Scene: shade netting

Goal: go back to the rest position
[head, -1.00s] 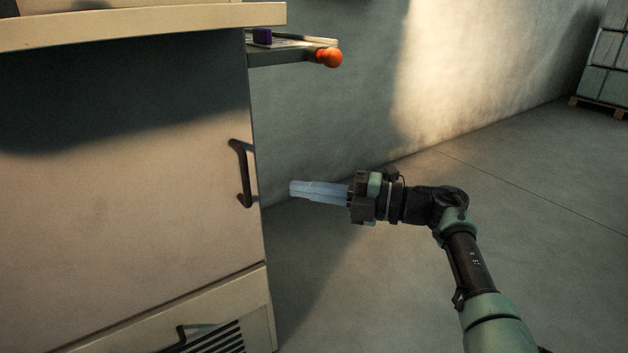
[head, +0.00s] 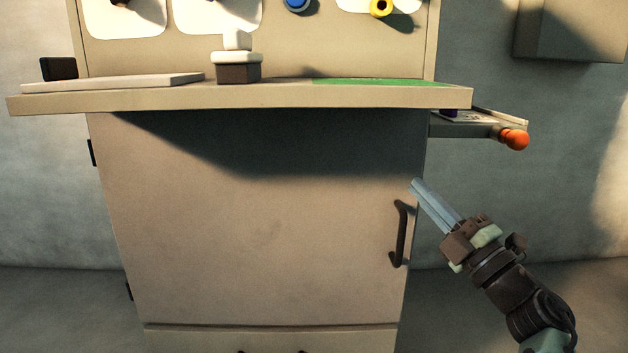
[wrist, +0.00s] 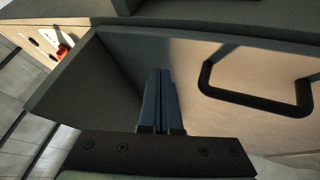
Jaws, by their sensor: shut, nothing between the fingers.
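My gripper (head: 416,186) is shut and empty, with its long blue-grey fingers together. In the head view it is at the right, with its fingertips beside the upper end of the cabinet door's dark handle (head: 400,235). In the wrist view the shut fingers (wrist: 161,72) point at the pale cabinet front, and the handle (wrist: 258,97) shows to their right, apart from them. I cannot tell how far the fingertips are from the cabinet (head: 250,240).
The worktop (head: 240,97) overhangs the cabinet and bears a white board (head: 112,83), a dark block with white parts (head: 238,68) and a green mat (head: 375,82). Open floor (head: 455,310) shows at lower right.

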